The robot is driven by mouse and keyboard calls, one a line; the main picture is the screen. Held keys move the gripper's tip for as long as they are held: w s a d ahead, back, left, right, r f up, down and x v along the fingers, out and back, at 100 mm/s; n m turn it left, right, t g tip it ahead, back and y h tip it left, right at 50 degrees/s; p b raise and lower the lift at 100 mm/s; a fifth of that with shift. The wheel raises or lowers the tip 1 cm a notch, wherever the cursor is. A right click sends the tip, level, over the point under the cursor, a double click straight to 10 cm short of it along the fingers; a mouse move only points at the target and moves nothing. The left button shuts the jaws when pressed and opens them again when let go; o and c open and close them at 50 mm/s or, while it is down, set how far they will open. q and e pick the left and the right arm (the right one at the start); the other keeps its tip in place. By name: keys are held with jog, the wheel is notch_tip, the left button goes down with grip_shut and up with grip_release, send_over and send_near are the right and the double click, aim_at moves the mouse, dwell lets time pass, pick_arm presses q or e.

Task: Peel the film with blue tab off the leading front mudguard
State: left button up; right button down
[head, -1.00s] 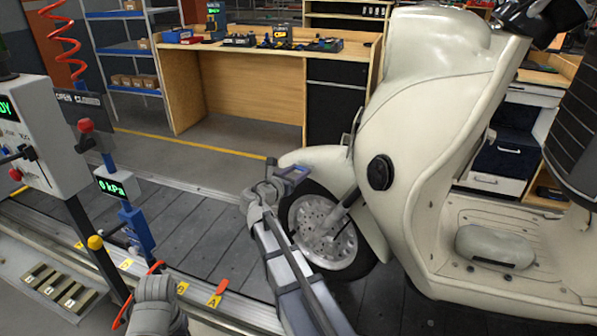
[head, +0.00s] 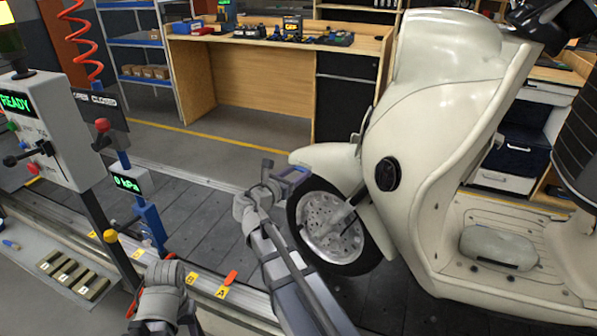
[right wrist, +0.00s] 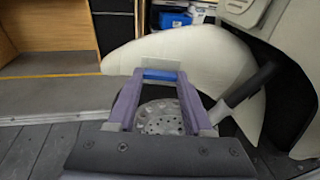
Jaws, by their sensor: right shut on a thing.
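The cream front mudguard (head: 325,160) curves over the scooter's front wheel (head: 330,232). It also fills the upper middle of the right wrist view (right wrist: 205,50). My right gripper (head: 292,178) is at the mudguard's front tip. In the right wrist view its fingers (right wrist: 158,77) are shut on a blue tab (right wrist: 160,75). A pale, translucent strip of film (right wrist: 148,65) shows just above the tab, against the mudguard's tip. My left arm's wrist (head: 165,290) is low in the head view. Its fingertips are not clear.
A control post reading READY (head: 45,130) and a gauge post showing 0 kPa (head: 126,182) stand at the left. The conveyor's slats (head: 215,222) run under the scooter. A wooden workbench (head: 250,85) with tools is behind.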

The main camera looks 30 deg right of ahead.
jog(key=s+a+r+p, duration=0.3)
jog(key=s+a, duration=0.1)
jog(key=a, duration=0.2)
jog(key=shift+s, duration=0.25)
dwell(0.4)
jog(key=shift+r, duration=0.1)
jog(key=s+a+r+p, duration=0.3)
jog(key=a+r+p, duration=0.1)
jog(key=r+p, duration=0.6)
jog(key=shift+s+a, duration=0.15)
jog(key=shift+s, duration=0.05)
dwell(0.5)
